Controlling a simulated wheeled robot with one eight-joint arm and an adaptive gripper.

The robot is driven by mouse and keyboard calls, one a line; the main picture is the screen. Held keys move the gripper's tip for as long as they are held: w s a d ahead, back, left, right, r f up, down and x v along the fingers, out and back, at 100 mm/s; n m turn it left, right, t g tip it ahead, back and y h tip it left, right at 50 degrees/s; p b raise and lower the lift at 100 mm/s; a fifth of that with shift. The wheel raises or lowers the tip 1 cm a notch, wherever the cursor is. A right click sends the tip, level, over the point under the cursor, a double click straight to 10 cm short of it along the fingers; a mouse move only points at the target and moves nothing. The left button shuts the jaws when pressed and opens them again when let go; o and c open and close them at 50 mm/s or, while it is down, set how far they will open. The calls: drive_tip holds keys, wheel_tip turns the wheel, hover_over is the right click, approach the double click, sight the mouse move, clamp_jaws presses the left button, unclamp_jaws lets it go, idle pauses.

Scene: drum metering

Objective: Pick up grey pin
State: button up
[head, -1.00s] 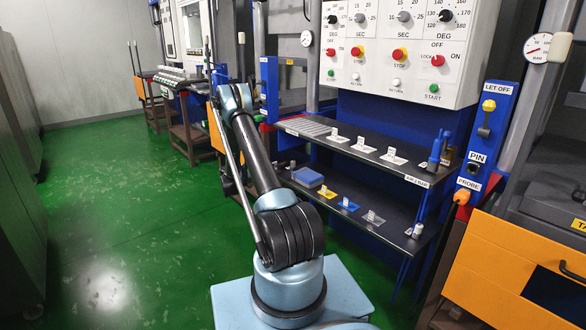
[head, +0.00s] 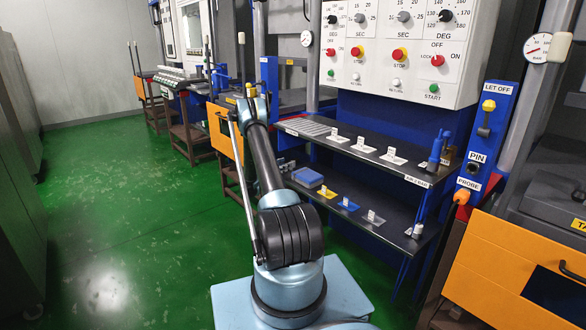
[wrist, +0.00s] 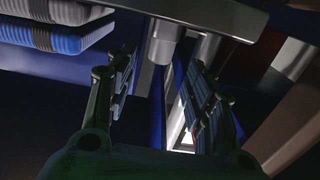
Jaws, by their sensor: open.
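My gripper (wrist: 162,72) is open in the wrist view, with one dark finger on each side and nothing held between them. Beyond the fingers, a short grey cylinder (wrist: 165,42) shows below a grey edge; I cannot tell whether it is the grey pin. In the head view, small grey pieces (head: 287,167) stand at the left end of the lower shelf, and another small grey piece (head: 417,231) stands at its right front corner. I cannot tell which is the pin. My arm hides my gripper in the head view.
The upper shelf (head: 372,148) holds several white labels. The lower shelf (head: 385,229) holds a blue box (head: 307,177) and coloured labels. A control panel (head: 402,50) overhangs them. Ribbed grey and blue blocks (wrist: 62,26) show close in the wrist view. Green floor is open to the left.

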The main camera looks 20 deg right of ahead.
sight(293, 161)
drive_tip(key=shift+f+x, duration=0.15)
drive_tip(key=shift+x, duration=1.5)
drive_tip(key=shift+f+x, duration=0.15)
drive_tip(key=shift+x, duration=1.5)
drive_tip(key=c, duration=1)
